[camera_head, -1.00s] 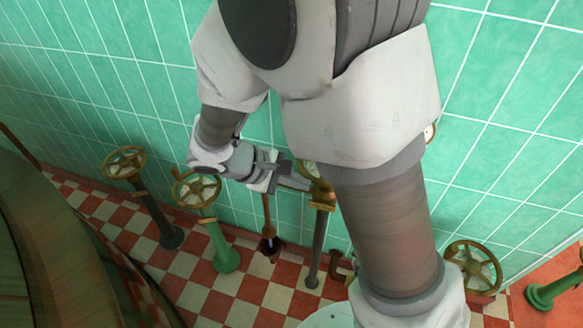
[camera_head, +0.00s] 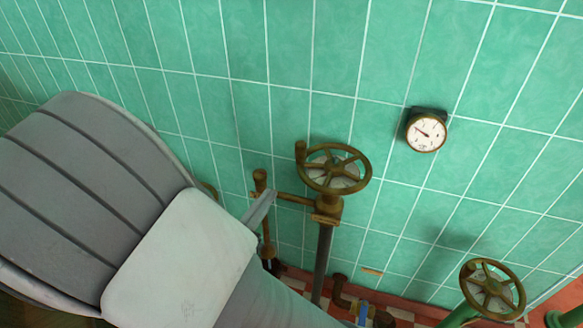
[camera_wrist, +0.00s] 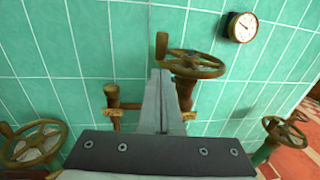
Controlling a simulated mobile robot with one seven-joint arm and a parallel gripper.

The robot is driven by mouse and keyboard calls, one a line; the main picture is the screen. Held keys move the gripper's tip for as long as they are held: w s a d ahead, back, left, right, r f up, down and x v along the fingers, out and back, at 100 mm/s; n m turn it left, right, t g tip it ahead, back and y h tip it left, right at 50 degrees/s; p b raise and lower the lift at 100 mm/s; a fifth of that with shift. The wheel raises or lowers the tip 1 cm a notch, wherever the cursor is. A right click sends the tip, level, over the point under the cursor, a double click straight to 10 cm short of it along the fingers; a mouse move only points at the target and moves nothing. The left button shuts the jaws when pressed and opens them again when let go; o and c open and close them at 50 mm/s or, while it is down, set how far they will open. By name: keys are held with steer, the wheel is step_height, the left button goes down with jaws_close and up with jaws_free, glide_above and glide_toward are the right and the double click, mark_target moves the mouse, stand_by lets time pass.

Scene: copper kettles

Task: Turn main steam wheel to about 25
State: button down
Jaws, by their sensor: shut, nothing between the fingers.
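A brass spoked handwheel (camera_head: 334,168) with an upright knob on its rim stands on a dark post near the wall. It also shows in the wrist view (camera_wrist: 192,64); I cannot read a label on it, so I cannot tell for sure that it is the main steam wheel. A round white gauge (camera_head: 426,132) hangs on the wall to its upper right, also in the wrist view (camera_wrist: 242,27); its needle points up-left and its numbers are too small to read. My gripper (camera_wrist: 161,76) is shut and empty, its tips just left of the wheel's post; it partly shows in the head view (camera_head: 262,203).
A brass wheel on a green post (camera_head: 492,288) stands at lower right. Another wheel (camera_wrist: 35,143) is at lower left in the wrist view. A pipe with a capped top (camera_head: 260,182) stands left of the middle wheel. The tiled wall (camera_head: 240,60) is close behind.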

mark_target(297, 157)
steer(key=b+x, duration=0.2)
steer(key=x, duration=0.9)
steer(key=shift+w+d, duration=0.25)
steer(key=shift+w, duration=0.05)
steer(key=shift+w+d+r+h+p, duration=0.15)
steer(key=shift+w+h+p, duration=0.15)
steer(key=shift+w+p, duration=0.15)
steer(key=shift+w+m+g, duration=0.2)
steer(key=shift+m+g, duration=0.1)
steer(key=shift+m, duration=0.1)
steer(key=shift+s, duration=0.15)
